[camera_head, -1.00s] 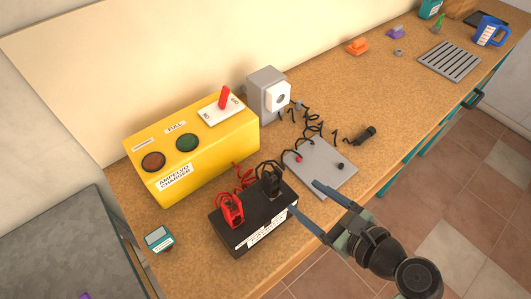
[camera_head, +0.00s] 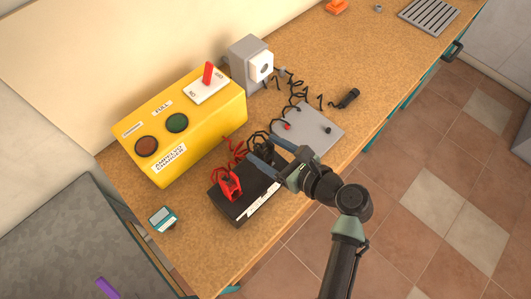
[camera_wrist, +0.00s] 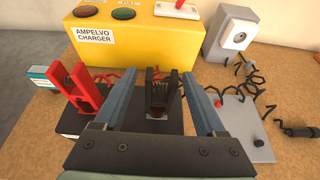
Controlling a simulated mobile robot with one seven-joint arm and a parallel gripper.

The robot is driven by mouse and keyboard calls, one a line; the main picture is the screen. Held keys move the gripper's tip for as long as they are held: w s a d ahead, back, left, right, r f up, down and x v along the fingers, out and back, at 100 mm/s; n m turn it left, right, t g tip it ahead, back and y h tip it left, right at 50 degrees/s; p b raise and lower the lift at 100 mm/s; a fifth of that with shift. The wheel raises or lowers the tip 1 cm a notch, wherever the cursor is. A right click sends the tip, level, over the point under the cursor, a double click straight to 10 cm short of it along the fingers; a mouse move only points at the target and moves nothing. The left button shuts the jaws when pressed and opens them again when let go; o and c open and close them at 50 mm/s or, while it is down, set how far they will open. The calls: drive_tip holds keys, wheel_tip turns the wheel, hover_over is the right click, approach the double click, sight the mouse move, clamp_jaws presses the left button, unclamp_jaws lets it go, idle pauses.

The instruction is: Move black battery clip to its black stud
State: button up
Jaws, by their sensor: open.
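The black battery clip (camera_head: 260,141) stands on the black battery (camera_head: 240,206), at the end nearer the grey plate. In the wrist view the black clip (camera_wrist: 161,88) is upright between the two fingers of my gripper (camera_wrist: 156,76), with a visible gap on each side. My gripper (camera_head: 267,153) is open, and in the head view its fingers partly hide the clip. The black stud (camera_head: 327,130) sticks up from the grey plate (camera_head: 316,117), to the right of the battery. The red stud (camera_head: 287,127) is on the same plate.
The red clip (camera_head: 230,183) is left of my gripper on the battery. Behind is the yellow charger (camera_head: 205,125), with a grey box (camera_head: 245,64) beside it. Dark coiled cables and a black handle (camera_head: 347,98) lie behind the plate.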

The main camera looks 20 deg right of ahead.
drive_tip(key=x, duration=0.4)
drive_tip(key=shift+d, duration=0.1)
clamp_jaws()
